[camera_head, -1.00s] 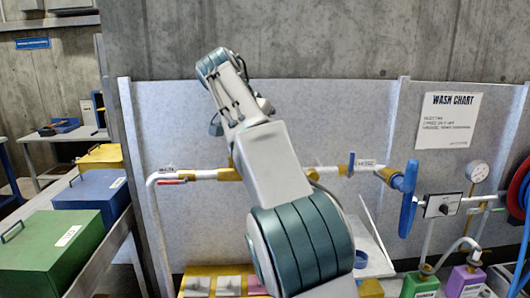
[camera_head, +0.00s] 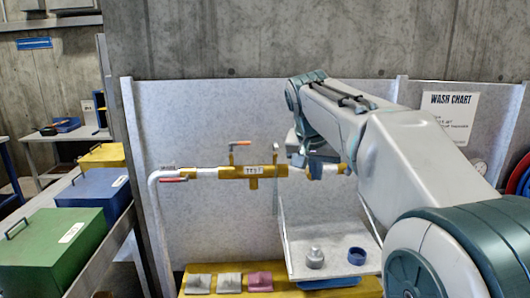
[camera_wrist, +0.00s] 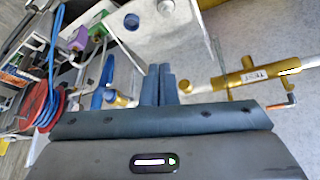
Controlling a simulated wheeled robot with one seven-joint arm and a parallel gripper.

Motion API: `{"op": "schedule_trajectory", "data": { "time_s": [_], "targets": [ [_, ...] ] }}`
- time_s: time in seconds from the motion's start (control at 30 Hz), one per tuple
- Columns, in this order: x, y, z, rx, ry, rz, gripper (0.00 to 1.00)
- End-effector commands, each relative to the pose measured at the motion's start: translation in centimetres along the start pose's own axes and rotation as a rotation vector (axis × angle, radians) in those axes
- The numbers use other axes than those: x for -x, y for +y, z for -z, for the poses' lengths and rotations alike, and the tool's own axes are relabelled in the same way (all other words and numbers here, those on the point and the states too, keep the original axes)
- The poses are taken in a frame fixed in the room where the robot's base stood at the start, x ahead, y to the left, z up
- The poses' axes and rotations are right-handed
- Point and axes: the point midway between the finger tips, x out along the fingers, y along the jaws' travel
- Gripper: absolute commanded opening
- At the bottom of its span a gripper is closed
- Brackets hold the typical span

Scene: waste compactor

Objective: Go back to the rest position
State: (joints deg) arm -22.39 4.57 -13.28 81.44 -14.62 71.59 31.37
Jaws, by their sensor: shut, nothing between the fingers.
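My gripper (camera_wrist: 158,86) shows in the wrist view with its two dark fingers together and nothing between them. In the head view my arm reaches up from the lower right and bends down at the far end. The gripper itself is mostly hidden there behind my arm, near the right part of the pipe. The white pipe with a yellow tee (camera_head: 252,171) runs along the grey panel; the tee also shows in the wrist view (camera_wrist: 254,76). The tee carries red-handled valves.
A white shelf (camera_head: 330,240) below the pipe holds a grey fitting (camera_head: 315,258) and a blue ring (camera_head: 357,256). Green (camera_head: 60,245), blue (camera_head: 92,188) and yellow (camera_head: 102,156) boxes stand at left. A wash chart (camera_head: 450,115) hangs at right. The panel's left part is clear.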

Motion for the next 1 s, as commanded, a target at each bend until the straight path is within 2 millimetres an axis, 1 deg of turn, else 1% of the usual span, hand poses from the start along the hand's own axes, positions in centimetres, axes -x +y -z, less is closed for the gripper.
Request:
{"op": "schedule_trajectory", "data": {
  "time_s": [0.03, 0.1, 0.17, 0.27, 0.3, 0.37, 0.4, 0.47, 0.5, 0.6, 0.7, 0.83, 0.9, 1.0],
  "targets": [
    [-0.2, 1.4, -1.6, 0.018, -0.020, 0.015, 0.00],
    [-0.7, 2.9, -3.8, 0.051, -0.043, 0.038, 0.00],
    [-1.1, 4.0, -5.9, 0.080, -0.061, 0.058, 0.00],
    [-1.8, 5.8, -9.5, 0.126, -0.084, 0.089, 0.00],
    [-2.2, 6.4, -11.1, 0.145, -0.094, 0.099, 0.00],
    [-2.7, 7.3, -13.5, 0.171, -0.104, 0.115, 0.00],
    [-3.0, 7.9, -15.2, 0.189, -0.110, 0.125, 0.00],
    [-3.6, 8.7, -17.7, 0.215, -0.119, 0.138, 0.00],
    [-4.0, 9.2, -19.4, 0.232, -0.124, 0.145, 0.00],
    [-5.1, 10.3, -23.4, 0.268, -0.133, 0.159, 0.00],
    [-6.1, 11.1, -26.6, 0.296, -0.140, 0.166, 0.00],
    [-7.0, 11.6, -29.2, 0.317, -0.145, 0.171, 0.00],
    [-7.2, 11.7, -29.9, 0.323, -0.146, 0.171, 0.00],
    [-7.3, 11.8, -30.2, 0.327, -0.147, 0.172, 0.00]
  ]
}}
